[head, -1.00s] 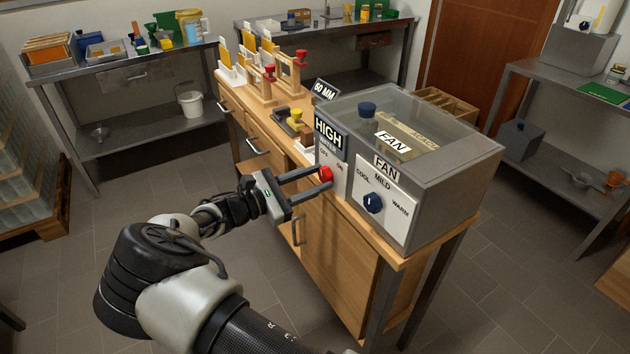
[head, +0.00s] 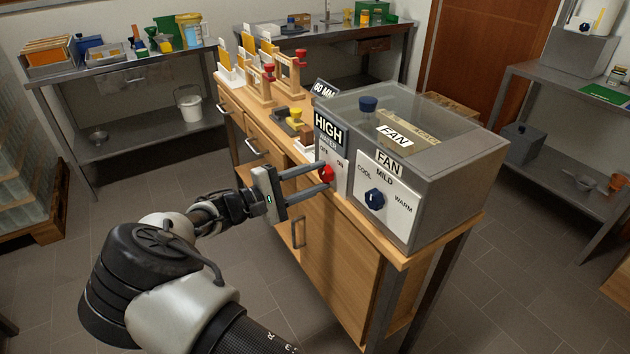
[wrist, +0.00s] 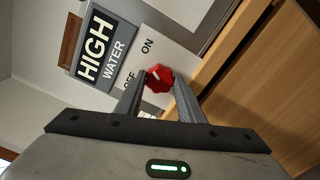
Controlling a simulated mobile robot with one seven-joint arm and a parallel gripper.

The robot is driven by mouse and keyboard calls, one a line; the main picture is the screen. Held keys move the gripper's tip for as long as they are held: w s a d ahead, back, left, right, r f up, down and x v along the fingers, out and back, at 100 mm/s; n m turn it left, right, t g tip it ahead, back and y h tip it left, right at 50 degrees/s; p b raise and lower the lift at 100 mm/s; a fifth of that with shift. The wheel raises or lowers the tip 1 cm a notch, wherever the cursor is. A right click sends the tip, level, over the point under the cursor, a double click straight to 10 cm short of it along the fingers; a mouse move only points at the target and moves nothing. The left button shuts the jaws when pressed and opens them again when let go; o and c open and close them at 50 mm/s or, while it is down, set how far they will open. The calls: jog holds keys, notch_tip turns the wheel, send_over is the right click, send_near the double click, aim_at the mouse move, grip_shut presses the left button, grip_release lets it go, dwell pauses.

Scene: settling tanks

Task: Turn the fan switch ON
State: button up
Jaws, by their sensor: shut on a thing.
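The red knob (head: 326,174) is on the white OFF/ON panel on the left of the grey box's front. It also shows in the wrist view (wrist: 159,79), with a short white mark on its face between the OFF and ON sides. I cannot tell exactly which word the mark points to. My gripper (head: 326,181) is shut on the red knob, one finger on each side. A HIGH WATER label (wrist: 98,50) sits above this panel. To the right, a white plate marked FAN (head: 389,162) carries a blue knob (head: 374,198) with COOL, MILD and WARM around it.
The grey box with a clear lid (head: 450,180) stands on the wooden cabinet's near end (head: 340,255). A dark blue knob (head: 368,104) is on its lid. Wooden stands with red knobs (head: 270,85) are further back.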

jog(key=shift+m, duration=0.5)
jog(key=o, duration=1)
jog(key=shift+o, duration=0.2)
jog(key=p+v, duration=0.1)
jog(key=v, duration=1.6)
jog(key=shift+s+a, duration=0.2)
